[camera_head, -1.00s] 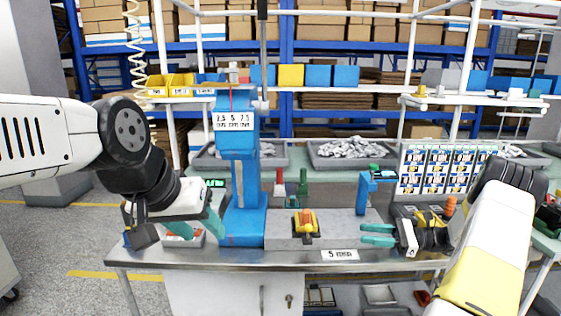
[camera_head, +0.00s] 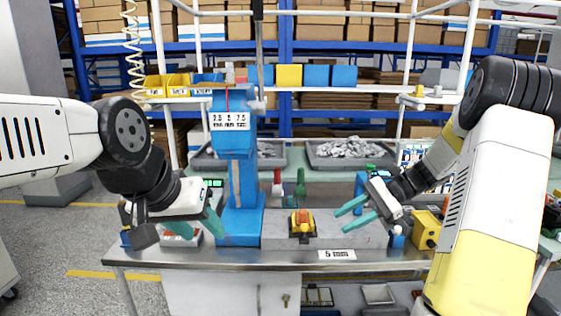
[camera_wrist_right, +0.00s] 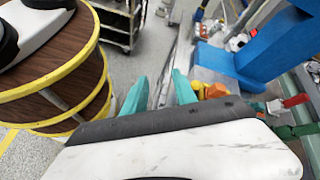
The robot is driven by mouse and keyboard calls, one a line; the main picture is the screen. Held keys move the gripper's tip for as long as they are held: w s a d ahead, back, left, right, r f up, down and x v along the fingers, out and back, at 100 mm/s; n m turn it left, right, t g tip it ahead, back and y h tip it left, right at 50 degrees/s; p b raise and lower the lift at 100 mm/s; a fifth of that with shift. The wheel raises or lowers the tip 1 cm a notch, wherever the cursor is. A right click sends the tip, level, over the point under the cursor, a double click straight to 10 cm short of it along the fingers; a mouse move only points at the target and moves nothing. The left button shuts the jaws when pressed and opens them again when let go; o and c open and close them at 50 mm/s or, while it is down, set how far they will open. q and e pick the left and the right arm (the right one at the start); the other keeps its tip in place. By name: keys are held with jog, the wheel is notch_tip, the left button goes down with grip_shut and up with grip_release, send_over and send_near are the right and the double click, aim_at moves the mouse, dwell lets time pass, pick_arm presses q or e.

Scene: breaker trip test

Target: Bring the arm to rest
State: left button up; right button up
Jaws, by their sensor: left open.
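My left gripper (camera_head: 198,232) is open and empty at the left end of the bench, beside the blue test stand (camera_head: 242,222). My right gripper (camera_head: 341,221) is open and empty above the right part of the bench, its teal fingers pointing left. In the right wrist view its two fingers (camera_wrist_right: 160,92) are apart with nothing held between them.
A "5 mm" label (camera_head: 337,254) is on the bench's front edge. A yellow box (camera_head: 425,230) stands right of my right gripper. Red and green upright pieces stand behind the breaker. Grey trays (camera_head: 322,163) and a shelf with yellow bins (camera_head: 180,84) are behind.

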jog(key=s+a+r+n+t+h, duration=0.1)
jog(key=s+r+n+t+h, duration=0.2)
jog(key=s, duration=0.6)
jog(key=s+a+r+n+t+h, duration=0.2)
jog(key=s+r+n+h, duration=0.4)
jog(key=s+n, duration=0.3)
jog(key=shift+s+a+r+t+h, duration=0.25)
jog(key=shift+s+r+t+h, duration=0.05)
jog(key=shift+s+r+t, duration=0.55)
